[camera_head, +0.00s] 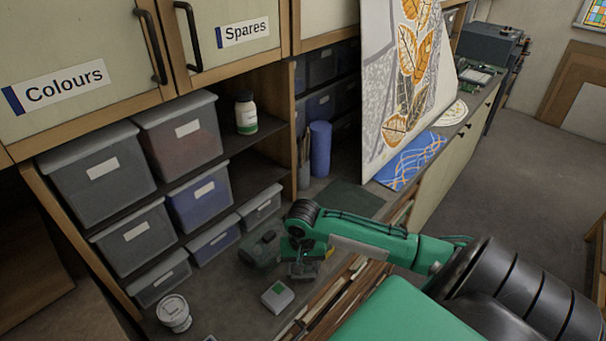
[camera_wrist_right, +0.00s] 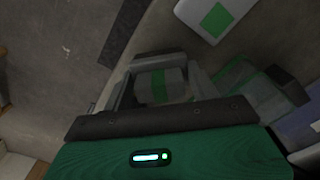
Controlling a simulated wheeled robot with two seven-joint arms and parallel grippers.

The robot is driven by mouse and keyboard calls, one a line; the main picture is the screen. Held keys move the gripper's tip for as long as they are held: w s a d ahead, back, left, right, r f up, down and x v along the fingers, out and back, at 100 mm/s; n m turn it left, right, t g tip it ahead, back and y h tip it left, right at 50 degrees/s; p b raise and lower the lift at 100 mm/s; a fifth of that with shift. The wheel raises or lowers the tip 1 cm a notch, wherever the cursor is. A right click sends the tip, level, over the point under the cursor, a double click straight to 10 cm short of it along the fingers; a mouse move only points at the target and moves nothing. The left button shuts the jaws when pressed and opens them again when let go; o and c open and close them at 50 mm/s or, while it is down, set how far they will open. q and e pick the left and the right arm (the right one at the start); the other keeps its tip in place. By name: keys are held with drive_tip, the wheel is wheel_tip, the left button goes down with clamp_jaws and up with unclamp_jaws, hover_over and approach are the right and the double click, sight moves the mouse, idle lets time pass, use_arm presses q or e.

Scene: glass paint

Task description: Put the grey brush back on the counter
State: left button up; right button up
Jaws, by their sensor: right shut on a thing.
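My right gripper (camera_head: 303,270) hangs low over the counter (camera_head: 225,305), just right of a dark grey box-like thing (camera_head: 260,250). In the wrist view my right gripper (camera_wrist_right: 155,90) is shut on a grey piece with a green stripe, which I take for the grey brush (camera_wrist_right: 175,82). Its outline is dim and partly hidden by the fingers, and I cannot tell whether it touches the counter. The head view does not show it clearly. My left gripper is in neither view.
A white box with a green square (camera_head: 277,297) lies close in front of the gripper. Grey storage bins (camera_head: 128,238) fill the shelves on the left. A dark green mat (camera_head: 345,198) and a blue roll (camera_head: 320,148) are farther back.

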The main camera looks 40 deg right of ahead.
drive_tip(key=shift+f, duration=0.35)
drive_tip(key=shift+f, duration=0.15)
drive_tip(key=o, duration=0.9)
wheel_tip(320, 180, up, 11)
drive_tip(key=b, duration=0.4)
drive_tip(key=shift+w, duration=0.1)
drive_tip(key=shift+r, duration=0.65)
